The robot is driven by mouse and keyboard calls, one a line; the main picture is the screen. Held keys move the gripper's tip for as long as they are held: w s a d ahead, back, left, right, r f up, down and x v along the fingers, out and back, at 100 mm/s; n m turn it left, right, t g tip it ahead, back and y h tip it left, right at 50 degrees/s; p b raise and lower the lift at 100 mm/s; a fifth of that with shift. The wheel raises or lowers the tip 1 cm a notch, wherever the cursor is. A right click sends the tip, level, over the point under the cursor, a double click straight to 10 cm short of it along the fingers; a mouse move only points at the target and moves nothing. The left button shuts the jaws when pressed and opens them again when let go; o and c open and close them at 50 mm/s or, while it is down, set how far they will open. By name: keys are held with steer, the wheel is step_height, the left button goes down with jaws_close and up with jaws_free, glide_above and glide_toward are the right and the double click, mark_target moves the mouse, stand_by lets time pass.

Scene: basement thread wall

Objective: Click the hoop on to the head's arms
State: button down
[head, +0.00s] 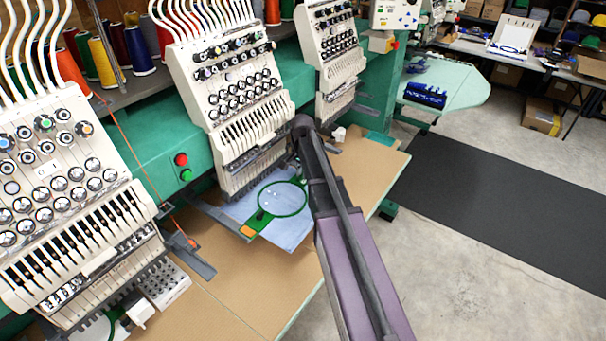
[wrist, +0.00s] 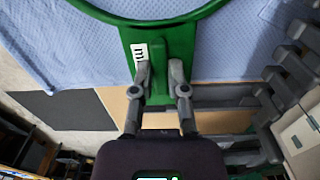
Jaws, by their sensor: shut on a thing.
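The green hoop (head: 283,214), with light blue cloth (head: 290,236) in it, lies level below the middle embroidery head (head: 232,90). Its left bracket (head: 257,225) ends in an orange tip close to a grey arm (head: 222,222); I cannot tell whether they touch. In the wrist view my gripper (wrist: 162,72) is shut on the hoop's other green bracket (wrist: 172,42), which has a white label. Grey bars (wrist: 235,104) lie to the right of my fingers there. In the head view my arm hides the gripper and the hoop's right side.
The tan table (head: 235,285) extends in front of the machine. Other heads stand to the left (head: 60,190) and right (head: 330,50). A small white block (head: 339,134) is behind my arm. A dark mat (head: 500,195) covers clear floor to the right.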

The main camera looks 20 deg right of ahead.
stand_by(0.6)
steer(key=c, duration=0.6)
jaws_free()
